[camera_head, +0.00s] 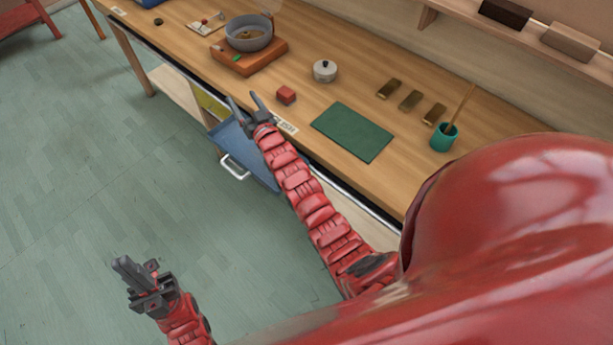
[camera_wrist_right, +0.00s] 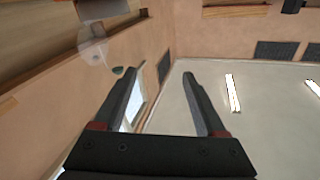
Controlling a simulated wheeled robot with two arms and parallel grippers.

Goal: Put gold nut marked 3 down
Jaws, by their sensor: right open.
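No gold nut with a readable 3 shows in either view. A small brownish-gold item (camera_head: 243,34) lies inside the grey pan (camera_head: 263,42), too small to identify.
The pan stands on an orange board (camera_head: 240,66). A blue drawer (camera_head: 236,150) juts out below the right gripper.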

